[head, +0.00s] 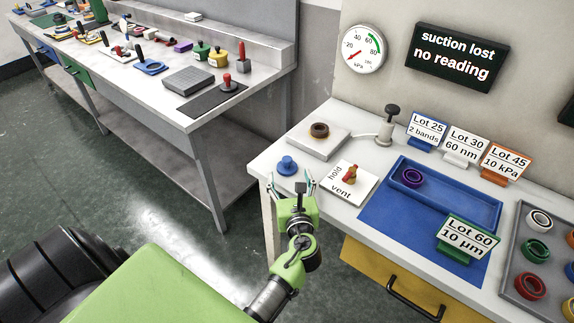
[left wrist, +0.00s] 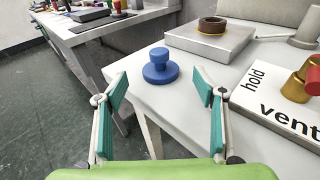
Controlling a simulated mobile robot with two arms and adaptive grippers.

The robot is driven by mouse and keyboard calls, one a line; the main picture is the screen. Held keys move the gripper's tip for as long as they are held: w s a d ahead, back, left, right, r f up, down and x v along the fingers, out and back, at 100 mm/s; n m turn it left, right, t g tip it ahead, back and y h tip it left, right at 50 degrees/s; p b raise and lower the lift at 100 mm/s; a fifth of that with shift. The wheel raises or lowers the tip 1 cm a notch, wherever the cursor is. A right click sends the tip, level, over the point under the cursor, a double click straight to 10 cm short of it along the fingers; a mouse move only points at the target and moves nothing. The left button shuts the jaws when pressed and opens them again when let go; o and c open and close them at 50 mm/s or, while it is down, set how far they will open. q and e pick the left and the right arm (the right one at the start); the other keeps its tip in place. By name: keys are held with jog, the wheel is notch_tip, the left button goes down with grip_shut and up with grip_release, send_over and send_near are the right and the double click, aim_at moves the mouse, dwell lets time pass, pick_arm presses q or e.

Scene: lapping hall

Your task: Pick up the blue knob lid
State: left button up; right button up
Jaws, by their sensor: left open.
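The blue knob lid (head: 287,166) sits upright near the left front corner of the white bench (head: 266,163). It is a round disc with a knob on top. In the left wrist view the blue knob lid (left wrist: 160,68) stands ahead of the fingers, in the gap between them. My left gripper (head: 293,184) is open and empty, just in front of the lid and not touching it. Its teal fingers (left wrist: 160,90) are spread wide in the left wrist view. My right gripper is not in view.
A grey block with a brown ring (head: 320,130) stands behind the lid. The hold/vent plate (head: 340,188) with its red and brass handle lies to the right. A blue tray (head: 455,208) with a purple ring is further right. Another workbench (head: 150,88) stands at the left.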

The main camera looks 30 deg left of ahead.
aim_at(287, 167)
pick_arm(q)
jog(key=x, duration=0.7)
jog(key=shift+f, duration=0.1)
jog(key=shift+s, duration=0.1)
jog(key=c, duration=1.4)
